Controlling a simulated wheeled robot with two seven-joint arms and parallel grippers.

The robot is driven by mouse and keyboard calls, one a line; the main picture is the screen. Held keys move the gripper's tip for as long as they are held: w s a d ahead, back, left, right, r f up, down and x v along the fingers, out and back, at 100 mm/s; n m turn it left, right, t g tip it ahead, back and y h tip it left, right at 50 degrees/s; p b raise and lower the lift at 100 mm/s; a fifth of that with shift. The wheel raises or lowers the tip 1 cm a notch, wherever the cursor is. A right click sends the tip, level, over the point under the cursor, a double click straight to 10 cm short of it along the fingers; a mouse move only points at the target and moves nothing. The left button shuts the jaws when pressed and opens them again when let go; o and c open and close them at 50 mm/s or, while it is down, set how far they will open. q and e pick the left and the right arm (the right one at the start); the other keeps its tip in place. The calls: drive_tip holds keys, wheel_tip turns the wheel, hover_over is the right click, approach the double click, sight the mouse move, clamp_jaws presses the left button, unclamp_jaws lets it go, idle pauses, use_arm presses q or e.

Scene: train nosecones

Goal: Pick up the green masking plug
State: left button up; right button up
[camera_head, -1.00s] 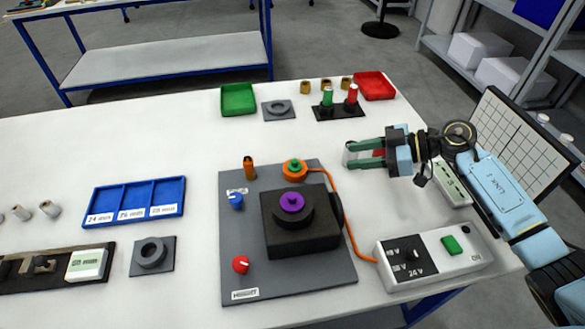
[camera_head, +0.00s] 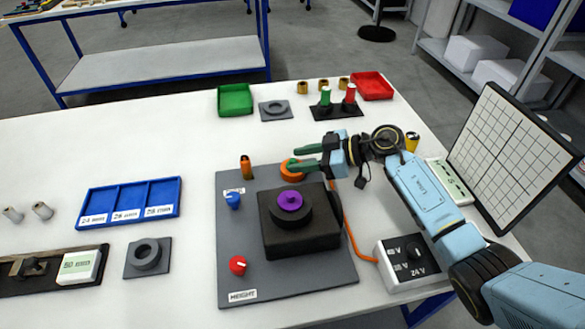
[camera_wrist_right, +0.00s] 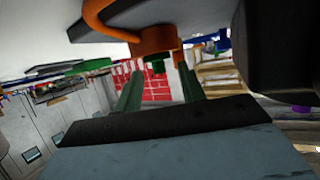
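The green masking plug shows in the right wrist view (camera_wrist_right: 157,66) as a small green stub at the orange ring-shaped holder (camera_wrist_right: 152,42), in line with the gap between my fingers. In the head view the orange holder (camera_head: 285,166) stands at the back of the grey board, and my fingers largely cover the plug. My right gripper (camera_head: 294,160) is open, its green fingers level at the holder. In the wrist view its two fingers (camera_wrist_right: 160,90) stand apart with nothing gripped between them; contact with the plug cannot be told. My left gripper is out of view.
The grey board (camera_head: 240,285) carries a black block (camera_head: 290,240) with a purple plug, plus blue and red knobs. An orange cable runs from the holder to the control box (camera_head: 405,280). Green and red cylinders stand on a black base (camera_head: 338,111) behind my gripper.

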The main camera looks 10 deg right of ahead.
drive_tip(key=shift+a, duration=0.15)
clamp_jaws()
